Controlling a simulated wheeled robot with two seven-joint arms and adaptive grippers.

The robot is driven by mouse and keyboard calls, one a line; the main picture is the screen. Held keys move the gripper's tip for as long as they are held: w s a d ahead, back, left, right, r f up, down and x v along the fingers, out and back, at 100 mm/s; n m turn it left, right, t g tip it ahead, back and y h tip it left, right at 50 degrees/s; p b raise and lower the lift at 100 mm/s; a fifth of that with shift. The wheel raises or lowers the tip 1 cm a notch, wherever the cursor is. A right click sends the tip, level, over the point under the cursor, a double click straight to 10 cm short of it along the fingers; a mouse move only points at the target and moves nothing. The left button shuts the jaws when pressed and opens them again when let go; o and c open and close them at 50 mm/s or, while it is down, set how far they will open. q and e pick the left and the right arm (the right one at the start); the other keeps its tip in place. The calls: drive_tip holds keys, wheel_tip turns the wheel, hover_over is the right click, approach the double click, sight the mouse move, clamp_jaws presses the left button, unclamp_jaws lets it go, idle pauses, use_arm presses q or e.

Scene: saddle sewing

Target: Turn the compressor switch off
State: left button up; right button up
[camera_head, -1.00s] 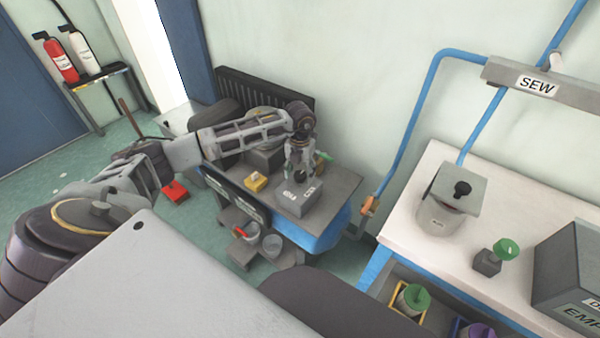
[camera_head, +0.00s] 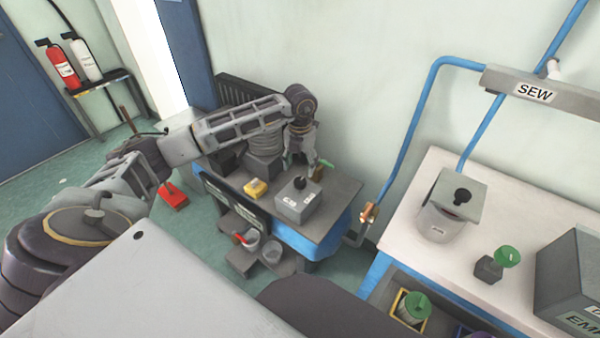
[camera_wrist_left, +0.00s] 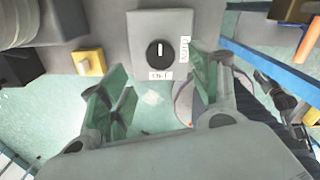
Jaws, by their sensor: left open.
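The compressor switch is a grey box (camera_head: 297,207) with a round black knob (camera_head: 300,183) on top and white labels, standing on the dark workbench (camera_head: 340,190). In the left wrist view the knob (camera_wrist_left: 160,52) has a white mark standing upright in the picture. One label lies below the knob and one to its right; their text is hard to read. My left gripper (camera_head: 300,163) is open and empty, behind and above the box, apart from the knob. In the wrist view its green-padded fingers (camera_wrist_left: 163,85) are spread below the knob. My right gripper is not seen.
A yellow block (camera_head: 255,188) sits left of the switch box. A white table (camera_head: 440,260) with a pot stands at the right.

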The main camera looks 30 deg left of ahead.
use_arm(q)
drive_tip(key=shift+r, duration=2.45)
drive_tip(key=shift+s+f, duration=0.1)
